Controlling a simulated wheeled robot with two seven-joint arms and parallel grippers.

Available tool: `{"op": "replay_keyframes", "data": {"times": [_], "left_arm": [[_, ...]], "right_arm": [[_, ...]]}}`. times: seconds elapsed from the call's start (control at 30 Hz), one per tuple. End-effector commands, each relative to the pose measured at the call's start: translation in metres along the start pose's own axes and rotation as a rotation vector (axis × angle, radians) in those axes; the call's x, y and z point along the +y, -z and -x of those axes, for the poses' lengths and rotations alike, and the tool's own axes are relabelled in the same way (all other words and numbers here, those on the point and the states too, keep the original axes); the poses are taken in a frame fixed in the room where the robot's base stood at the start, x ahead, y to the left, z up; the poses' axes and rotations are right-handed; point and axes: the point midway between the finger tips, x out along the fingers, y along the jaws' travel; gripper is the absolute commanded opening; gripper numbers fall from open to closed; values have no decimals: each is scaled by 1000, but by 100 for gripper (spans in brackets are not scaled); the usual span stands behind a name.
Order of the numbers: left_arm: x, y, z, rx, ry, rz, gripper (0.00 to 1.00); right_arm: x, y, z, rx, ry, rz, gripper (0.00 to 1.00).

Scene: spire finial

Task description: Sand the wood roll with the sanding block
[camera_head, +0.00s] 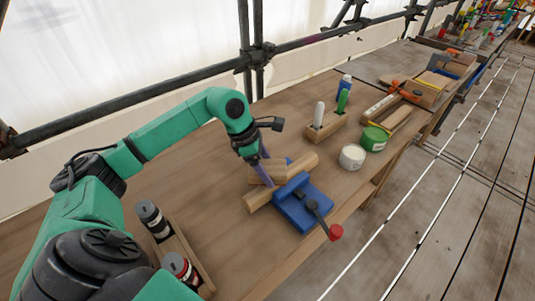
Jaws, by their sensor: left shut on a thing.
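The wood roll (256,201) is a light wooden cylinder lying diagonally in the blue vise (302,204), with its ends sticking out on both sides. My left gripper (267,164) reaches down from above just behind the vise. It is shut on the sanding block (266,173), a small wood-coloured block at the upper side of the roll. The block overlaps the roll in the camera_head view; I cannot tell whether they touch. The gripper's fingers are partly hidden. My right gripper is not in view.
The wooden bench (200,175) has a white tub (352,157), a green tub (374,139) and a wooden holder (326,128) with bottles at right. A tray (190,252) with dark cans stands at front left. The vise handle has a red knob (335,232).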

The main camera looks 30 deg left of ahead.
Motion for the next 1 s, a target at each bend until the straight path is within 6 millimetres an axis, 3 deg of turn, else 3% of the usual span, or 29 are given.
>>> {"op": "replay_keyframes", "data": {"times": [0.5,1.0], "left_arm": [[1,-12,46,-2,-5,7,23],[1,-11,47,-2,-5,8,23]], "right_arm": [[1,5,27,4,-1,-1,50],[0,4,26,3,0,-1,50]]}}
